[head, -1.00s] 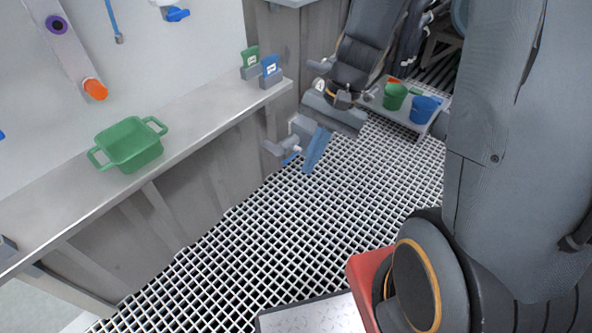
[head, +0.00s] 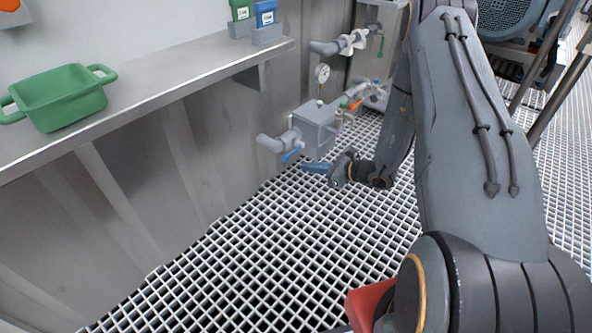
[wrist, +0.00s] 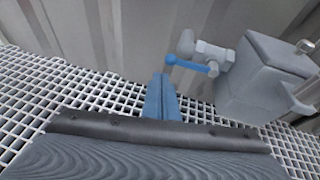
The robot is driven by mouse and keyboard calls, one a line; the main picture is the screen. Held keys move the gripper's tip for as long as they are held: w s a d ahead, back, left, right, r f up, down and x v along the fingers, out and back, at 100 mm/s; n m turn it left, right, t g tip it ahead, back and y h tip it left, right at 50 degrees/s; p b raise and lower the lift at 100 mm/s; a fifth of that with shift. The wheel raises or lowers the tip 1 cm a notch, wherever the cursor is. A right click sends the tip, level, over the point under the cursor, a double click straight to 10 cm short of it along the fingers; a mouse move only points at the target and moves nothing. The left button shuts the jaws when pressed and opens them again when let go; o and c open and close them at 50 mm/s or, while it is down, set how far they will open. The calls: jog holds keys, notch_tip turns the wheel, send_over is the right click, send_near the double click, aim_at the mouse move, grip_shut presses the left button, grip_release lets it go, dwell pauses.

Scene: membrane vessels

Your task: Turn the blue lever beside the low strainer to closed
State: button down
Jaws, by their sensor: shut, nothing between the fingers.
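The low strainer (head: 318,124) is a grey box-shaped body on a pipe close to the floor grating, by the wall under the shelf. The blue lever (head: 291,155) sits on the pipe to the left of the strainer. In the wrist view the blue lever (wrist: 192,65) points left from its valve, with the strainer (wrist: 262,80) to its right. My gripper (head: 306,167) is shut and empty, with its blue fingers just below and right of the lever. In the wrist view the fingers (wrist: 160,80) end just left of the lever's tip; I cannot tell whether they touch.
A gauge (head: 322,73) stands above the strainer, and an orange-handled valve (head: 355,103) is to its right. A green bin (head: 62,98) and blue and green packets (head: 265,14) sit on the shelf (head: 150,95). The floor grating (head: 270,255) is clear in front.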

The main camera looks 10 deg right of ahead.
aim_at(294, 152)
jog(key=w+d+f+m+t+h+b, duration=0.1)
jog(key=w+d+f+m+t+b, duration=0.15)
jog(key=f, duration=0.25)
jog(key=d+f+b+x, duration=0.1)
jog(key=b+x, duration=0.2)
jog(key=x, duration=0.6)
jog(key=shift+a+r+g+b, duration=0.2)
jog(key=shift+r+g+b, duration=0.35)
jog(key=shift+r, duration=1.4)
jog(key=shift+d+r, duration=0.1)
jog(key=shift+d, duration=0.05)
